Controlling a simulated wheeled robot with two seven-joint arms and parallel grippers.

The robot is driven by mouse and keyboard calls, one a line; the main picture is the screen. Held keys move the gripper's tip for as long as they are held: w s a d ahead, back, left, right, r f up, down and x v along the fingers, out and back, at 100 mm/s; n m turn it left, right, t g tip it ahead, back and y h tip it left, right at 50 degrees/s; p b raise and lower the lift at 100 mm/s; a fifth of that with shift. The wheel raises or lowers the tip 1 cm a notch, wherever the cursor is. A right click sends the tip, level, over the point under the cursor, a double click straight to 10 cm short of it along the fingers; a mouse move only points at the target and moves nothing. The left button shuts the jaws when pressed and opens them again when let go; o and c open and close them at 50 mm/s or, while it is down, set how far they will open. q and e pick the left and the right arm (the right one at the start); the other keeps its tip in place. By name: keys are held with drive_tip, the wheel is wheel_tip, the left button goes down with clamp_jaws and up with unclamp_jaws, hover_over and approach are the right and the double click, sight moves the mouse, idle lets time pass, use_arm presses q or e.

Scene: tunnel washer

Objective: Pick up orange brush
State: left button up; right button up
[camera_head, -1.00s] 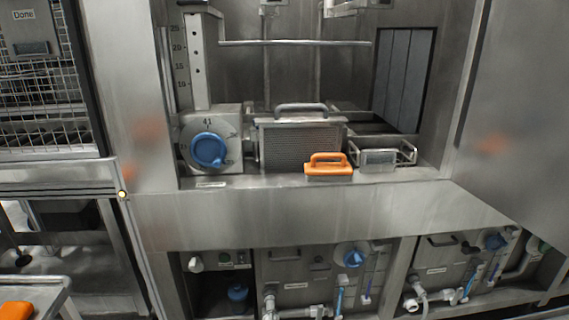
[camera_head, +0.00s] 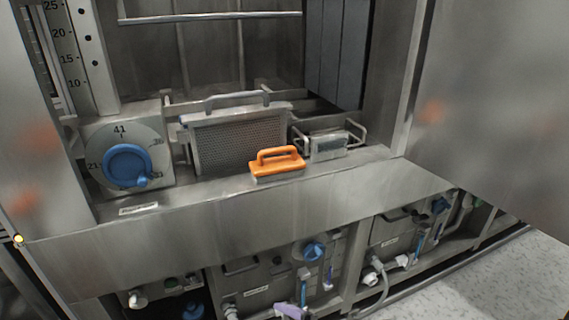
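The orange brush (camera_head: 277,164) has an arched handle on top and a pale underside. It sits on the steel ledge of the washer, in front of the perforated filter box. It stands upright with its handle up, and nothing covers it. Neither of my grippers shows in the head view.
A perforated box (camera_head: 238,142) with a grey handle stands behind the brush. A wire holder (camera_head: 328,143) is to its right. A blue dial (camera_head: 127,165) is at the left. The steel ledge (camera_head: 230,206) is clear in front. An open door panel (camera_head: 490,110) stands at the right.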

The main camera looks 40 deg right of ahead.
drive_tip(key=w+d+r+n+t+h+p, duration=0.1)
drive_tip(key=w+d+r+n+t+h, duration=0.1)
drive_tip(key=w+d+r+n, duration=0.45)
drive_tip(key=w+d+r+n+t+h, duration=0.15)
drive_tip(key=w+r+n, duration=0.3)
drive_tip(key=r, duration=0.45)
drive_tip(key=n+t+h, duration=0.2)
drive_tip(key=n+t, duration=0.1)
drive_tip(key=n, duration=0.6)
approach(281, 168)
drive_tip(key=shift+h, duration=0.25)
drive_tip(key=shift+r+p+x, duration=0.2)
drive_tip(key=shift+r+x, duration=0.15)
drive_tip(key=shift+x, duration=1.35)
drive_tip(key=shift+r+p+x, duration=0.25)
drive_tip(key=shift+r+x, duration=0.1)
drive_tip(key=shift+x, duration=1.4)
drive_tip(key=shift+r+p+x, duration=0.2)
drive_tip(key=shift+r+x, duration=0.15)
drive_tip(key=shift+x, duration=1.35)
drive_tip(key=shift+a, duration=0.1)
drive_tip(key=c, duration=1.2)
